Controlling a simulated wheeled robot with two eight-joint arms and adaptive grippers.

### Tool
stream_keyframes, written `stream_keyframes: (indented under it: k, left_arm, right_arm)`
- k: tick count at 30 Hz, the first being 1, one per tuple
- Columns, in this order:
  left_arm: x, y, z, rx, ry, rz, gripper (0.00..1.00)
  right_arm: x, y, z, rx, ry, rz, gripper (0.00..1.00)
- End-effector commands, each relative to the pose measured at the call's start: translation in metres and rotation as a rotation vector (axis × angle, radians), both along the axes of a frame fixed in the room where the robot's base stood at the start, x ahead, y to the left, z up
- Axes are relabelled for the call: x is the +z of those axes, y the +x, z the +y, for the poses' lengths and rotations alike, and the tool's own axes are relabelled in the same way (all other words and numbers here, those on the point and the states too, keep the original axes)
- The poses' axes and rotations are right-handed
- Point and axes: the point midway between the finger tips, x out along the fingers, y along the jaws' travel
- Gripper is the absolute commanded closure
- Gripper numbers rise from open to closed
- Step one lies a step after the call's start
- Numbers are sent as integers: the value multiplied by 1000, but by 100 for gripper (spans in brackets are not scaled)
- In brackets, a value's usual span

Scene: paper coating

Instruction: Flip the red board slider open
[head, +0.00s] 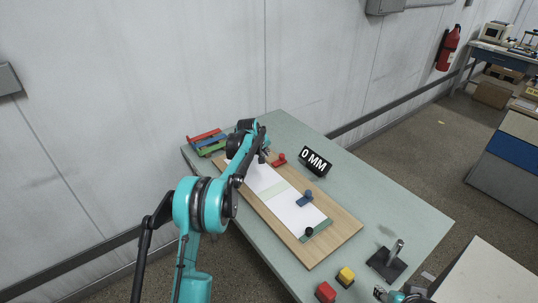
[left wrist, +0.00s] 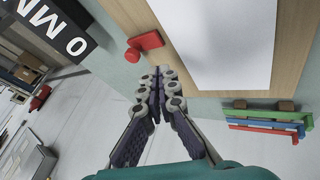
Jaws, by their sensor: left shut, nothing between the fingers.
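The red board slider (head: 279,160) lies at the far right edge of the wooden board (head: 335,238), beside the white paper (head: 290,205). In the left wrist view the red slider (left wrist: 149,41) shows as a flat red piece with a round knob at its left end. My left gripper (head: 263,157) is over the far part of the board, close to the red slider. In the left wrist view its fingertips (left wrist: 160,75) are together and empty, just below the slider, with no clear contact. My right gripper (head: 382,293) shows only partly at the bottom edge; its fingers are unclear.
A black "0 MM" block (head: 316,161) stands right of the board. Coloured bars (head: 207,142) lie at the table's far left. Red (head: 325,291) and yellow (head: 346,275) cubes are in front.

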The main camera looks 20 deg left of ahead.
Motion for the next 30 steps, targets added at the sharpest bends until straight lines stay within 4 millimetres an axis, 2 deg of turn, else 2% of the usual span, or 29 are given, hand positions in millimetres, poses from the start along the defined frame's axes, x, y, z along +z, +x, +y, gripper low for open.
stream_keyframes:
  k: [1,6,11,25,28,30]
  left_arm:
    - [11,-6,1,0,0,0,100]
    - [30,-20,3,1,-1,0,100]
    - [36,-25,3,1,-1,0,100]
    - [37,-26,3,0,0,0,100]
    - [45,-33,-1,-11,9,-1,100]
    - [58,-46,-7,-28,24,-2,100]
  right_arm:
    - [5,0,0,0,0,0,60]
    - [9,0,0,0,0,0,60]
    - [11,0,0,0,0,0,60]
    - [10,0,0,0,0,0,60]
    - [10,0,0,0,0,0,60]
    - [9,0,0,0,0,0,60]
